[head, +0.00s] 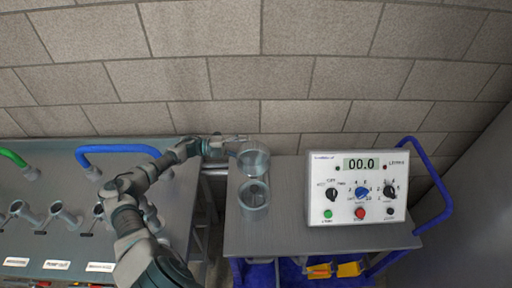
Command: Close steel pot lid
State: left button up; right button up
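The steel pot (254,208) stands at the left part of the trolley top, a small grey round vessel with its opening facing up. Its round, see-through-looking lid (254,160) stands raised at the far side of the opening. My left arm comes in from the lower left and reaches over the gap between the bench and the trolley. My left gripper (226,146) is at the upper left edge of the lid. It is too small to tell whether its fingers touch the lid, or are open or shut. My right gripper is out of view.
A white control box (357,188) with a 00.0 display stands right of the pot on the trolley (290,238). The trolley has a blue handle (437,205). A bench (60,165) with blue and green hoses is at left. A block wall closes the back.

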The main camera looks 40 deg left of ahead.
aim_at(254, 146)
pick_arm(q)
jog(key=x, duration=0.3)
jog(key=shift+d+r, duration=0.25)
jog(key=shift+d, duration=0.25)
jog(key=shift+w+d+f, duration=0.1)
jog(key=shift+w, duration=0.2)
jog(key=shift+w+a+f, duration=0.1)
jog(key=shift+a+f, duration=0.05)
jog(key=shift+a, duration=0.15)
jog(key=shift+w+a+f, duration=0.1)
jog(key=shift+a+f, duration=0.15)
jog(key=shift+a, duration=0.25)
jog(key=shift+a+f, duration=0.25)
jog(key=shift+a, duration=0.25)
jog(key=shift+d+r, duration=0.1)
jog(key=shift+d, duration=0.05)
jog(key=shift+c, duration=1)
jog(key=shift+d+r, duration=0.3)
jog(key=shift+d, duration=0.5)
jog(key=c, duration=0.8)
jog(key=shift+d, duration=0.35)
grip_shut()
jog(key=shift+a+f, duration=0.2)
jog(key=shift+a, duration=0.2)
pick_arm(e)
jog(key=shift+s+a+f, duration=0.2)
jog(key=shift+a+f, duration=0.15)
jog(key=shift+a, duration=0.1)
